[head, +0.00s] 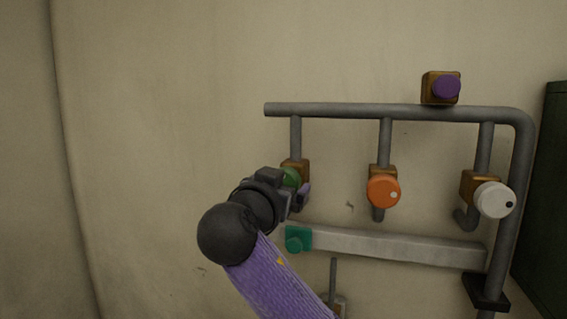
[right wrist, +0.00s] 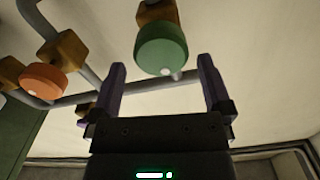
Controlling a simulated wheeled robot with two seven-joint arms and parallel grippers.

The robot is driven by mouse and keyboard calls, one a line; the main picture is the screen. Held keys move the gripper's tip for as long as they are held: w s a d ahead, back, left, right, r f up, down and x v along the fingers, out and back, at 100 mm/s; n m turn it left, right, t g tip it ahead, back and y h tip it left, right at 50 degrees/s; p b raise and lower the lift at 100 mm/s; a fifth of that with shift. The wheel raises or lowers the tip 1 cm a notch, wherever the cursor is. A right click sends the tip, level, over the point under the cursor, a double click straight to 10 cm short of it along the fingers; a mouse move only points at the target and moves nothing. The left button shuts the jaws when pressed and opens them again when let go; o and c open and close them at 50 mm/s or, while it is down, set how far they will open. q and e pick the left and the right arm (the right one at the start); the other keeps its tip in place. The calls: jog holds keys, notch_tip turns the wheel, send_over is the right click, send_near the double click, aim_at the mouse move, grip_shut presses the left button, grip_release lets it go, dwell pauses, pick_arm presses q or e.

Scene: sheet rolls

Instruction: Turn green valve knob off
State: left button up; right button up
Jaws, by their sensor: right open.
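The green valve knob (head: 290,178) sits on a brass-coloured valve body on the left vertical pipe in the head view, partly hidden behind my right gripper (head: 303,193). In the right wrist view the green knob (right wrist: 161,50) shows as a round disc with a small pale dot at its lower edge. My right gripper (right wrist: 162,85) is open, with one purple finger to each side of the knob's line. The knob appears just beyond the fingertips, and I cannot tell whether they touch it. My left gripper is not in view.
An orange knob (head: 383,191) and a white knob (head: 494,200) sit on pipes to the right. A purple knob (head: 447,87) is above the top pipe. A teal fixture (head: 298,239) and a grey bar (head: 400,248) lie below. The wall at left is clear.

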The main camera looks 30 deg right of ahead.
aim_at(286, 181)
jog(key=p+x, duration=0.1)
jog(key=x, duration=0.2)
jog(key=shift+w+d, duration=0.1)
jog(key=shift+w, duration=0.15)
jog(key=shift+s, duration=0.1)
